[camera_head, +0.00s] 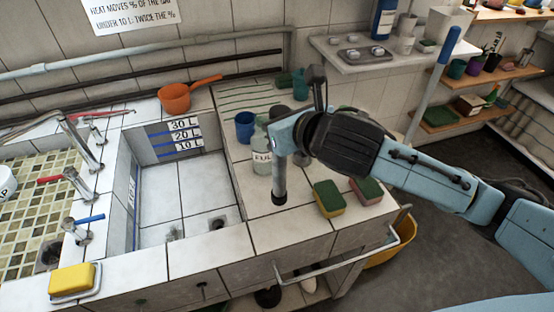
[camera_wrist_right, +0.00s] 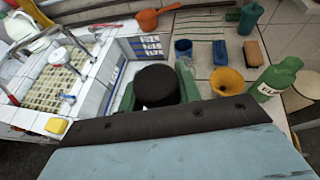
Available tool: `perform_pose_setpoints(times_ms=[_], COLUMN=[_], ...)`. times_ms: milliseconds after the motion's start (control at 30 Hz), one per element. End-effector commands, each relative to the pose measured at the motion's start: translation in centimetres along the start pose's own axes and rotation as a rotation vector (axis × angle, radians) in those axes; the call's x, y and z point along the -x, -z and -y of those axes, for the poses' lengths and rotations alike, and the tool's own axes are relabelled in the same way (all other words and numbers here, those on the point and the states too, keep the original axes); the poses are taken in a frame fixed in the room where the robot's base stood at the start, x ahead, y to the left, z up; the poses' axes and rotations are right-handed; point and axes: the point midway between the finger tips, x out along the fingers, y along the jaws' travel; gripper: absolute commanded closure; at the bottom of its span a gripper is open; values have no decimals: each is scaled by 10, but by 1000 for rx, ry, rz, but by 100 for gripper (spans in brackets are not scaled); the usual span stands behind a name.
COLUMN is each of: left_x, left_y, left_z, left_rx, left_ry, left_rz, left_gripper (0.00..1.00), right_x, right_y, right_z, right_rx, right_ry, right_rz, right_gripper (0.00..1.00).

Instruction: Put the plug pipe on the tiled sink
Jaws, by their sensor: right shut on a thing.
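The plug pipe (camera_head: 280,182) is a grey upright tube with a dark lower end. My right gripper (camera_head: 281,140) is shut on its upper part. In the right wrist view, the pipe's round black top (camera_wrist_right: 157,84) sits between the fingers. The pipe is over the counter right of the basin; I cannot tell whether its lower end touches the tiles. The tiled sink (camera_head: 178,195) has a white basin with litre marks on its back wall and a dark drain hole (camera_head: 217,223) in its floor. My left gripper is not in view.
A labelled bottle (camera_head: 262,152) and a blue cup (camera_head: 245,127) stand close to the pipe. Two sponges (camera_head: 328,199) lie to its right. The wrist view shows a yellow funnel (camera_wrist_right: 228,82). The basin floor looks mostly clear.

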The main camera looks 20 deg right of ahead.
Motion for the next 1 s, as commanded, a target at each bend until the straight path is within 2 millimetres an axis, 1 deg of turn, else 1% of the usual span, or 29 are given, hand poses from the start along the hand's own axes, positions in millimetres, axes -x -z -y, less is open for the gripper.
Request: perform_pose_setpoints(times_ms=[33,267,400,433,833,867,1000], left_x=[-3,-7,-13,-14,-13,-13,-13], left_y=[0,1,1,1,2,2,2], left_z=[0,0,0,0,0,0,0], left_rx=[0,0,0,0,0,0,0], left_ry=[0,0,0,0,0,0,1], left_rz=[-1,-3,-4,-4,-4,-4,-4], left_gripper=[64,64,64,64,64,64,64], right_x=[-3,-10,-18,-20,-21,-22,-22], right_y=[8,24,44,46,50,52,51], right_z=[0,0,0,0,1,1,0], right_rx=[-1,0,-1,-1,1,0,0], right_ry=[1,1,1,1,1,1,1], right_rz=[0,3,1,2,5,2,2], right_gripper=[100,100,100,100,100,65,46])
